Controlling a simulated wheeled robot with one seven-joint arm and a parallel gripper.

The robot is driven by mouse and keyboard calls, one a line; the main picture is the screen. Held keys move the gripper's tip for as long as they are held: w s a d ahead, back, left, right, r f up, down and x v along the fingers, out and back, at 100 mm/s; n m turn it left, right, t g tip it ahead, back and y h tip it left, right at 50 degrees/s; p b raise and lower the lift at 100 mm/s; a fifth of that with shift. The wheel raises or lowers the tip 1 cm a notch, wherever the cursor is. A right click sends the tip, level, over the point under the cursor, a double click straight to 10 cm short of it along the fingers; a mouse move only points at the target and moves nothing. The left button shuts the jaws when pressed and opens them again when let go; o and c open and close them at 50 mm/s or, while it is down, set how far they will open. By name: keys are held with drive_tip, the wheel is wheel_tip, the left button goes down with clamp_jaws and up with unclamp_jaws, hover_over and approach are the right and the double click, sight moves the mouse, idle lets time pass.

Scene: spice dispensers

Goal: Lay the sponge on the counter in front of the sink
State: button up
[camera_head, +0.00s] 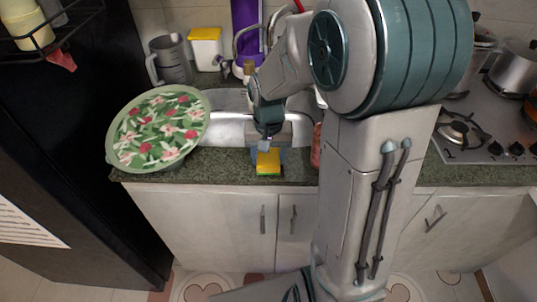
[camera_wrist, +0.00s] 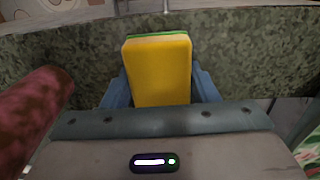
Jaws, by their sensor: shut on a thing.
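The sponge is yellow with a green layer. In the head view the sponge (camera_head: 268,161) is at the front strip of the counter (camera_head: 225,163), in front of the sink (camera_head: 228,130). My gripper (camera_head: 267,150) is above and behind it. In the wrist view the sponge (camera_wrist: 158,70) stands between the two blue fingers of my gripper (camera_wrist: 160,92), which is shut on it. I cannot tell whether its lower edge touches the counter.
A floral bowl or tray (camera_head: 160,128) covers the counter's left end. A reddish object (camera_head: 316,146) stands just right of the sponge; it also shows in the wrist view (camera_wrist: 35,105). A stove (camera_head: 480,135) is at the right. Bare counter lies left of the sponge.

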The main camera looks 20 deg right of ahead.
drive_tip(key=shift+f, duration=0.15)
drive_tip(key=o, duration=1.1)
wheel_tip(320, 180, up, 11)
drive_tip(key=shift+s+a+f+n+t, duration=0.1)
drive_tip(key=shift+s+n+t, duration=0.45)
drive_tip(key=shift+s, duration=1.75)
drive_tip(key=shift+s+a+f+n+t, duration=0.15)
drive_tip(key=shift+s+n+t, duration=0.4)
drive_tip(key=shift+s, duration=1.7)
drive_tip(key=shift+s+d+f+n+t, duration=0.1)
drive_tip(key=shift+s+n+t, duration=0.4)
drive_tip(key=shift+s, duration=1.8)
